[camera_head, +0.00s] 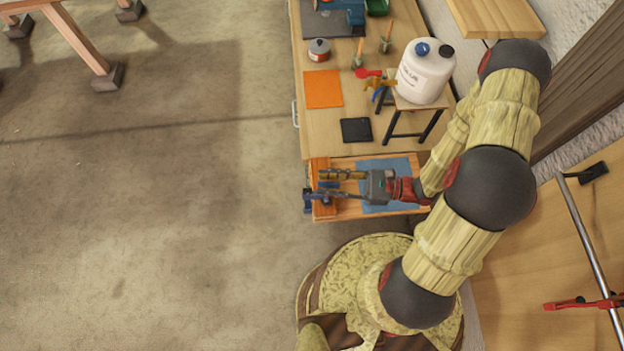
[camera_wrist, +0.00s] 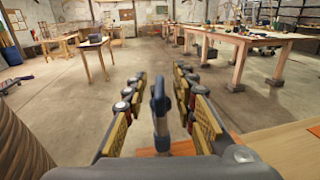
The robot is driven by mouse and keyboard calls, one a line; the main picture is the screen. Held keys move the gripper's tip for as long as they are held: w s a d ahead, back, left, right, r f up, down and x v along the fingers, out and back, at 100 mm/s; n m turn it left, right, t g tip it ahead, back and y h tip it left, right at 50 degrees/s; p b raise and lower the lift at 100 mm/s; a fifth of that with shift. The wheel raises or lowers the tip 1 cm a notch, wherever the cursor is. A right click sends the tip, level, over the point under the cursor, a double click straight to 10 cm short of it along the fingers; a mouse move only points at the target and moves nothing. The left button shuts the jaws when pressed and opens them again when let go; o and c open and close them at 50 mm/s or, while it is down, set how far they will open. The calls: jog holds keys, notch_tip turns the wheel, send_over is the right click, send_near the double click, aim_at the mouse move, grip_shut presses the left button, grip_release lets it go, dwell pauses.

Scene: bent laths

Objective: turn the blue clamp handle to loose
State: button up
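The blue clamp handle (camera_wrist: 160,118) stands upright in the middle of the wrist view, between the two fingers of my gripper (camera_wrist: 160,88). Gaps show on both sides of it, so the fingers are open and apart from it. In the head view the blue clamp (camera_head: 308,206) sits at the left edge of an orange-fronted drawer, partly hidden by my gripper (camera_head: 324,184). The lower part of the clamp is hidden in the wrist view.
The pulled-out drawer holds a blue mat (camera_head: 398,165). Above it, the workbench (camera_head: 325,130) carries a white canister (camera_head: 425,72) on a small stand, a black pad (camera_head: 356,130) and an orange sheet (camera_head: 323,89).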

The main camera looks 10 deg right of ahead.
jog(key=shift+x, duration=2.15)
jog(key=shift+c, duration=1.2)
jog(key=c, duration=0.4)
grip_shut()
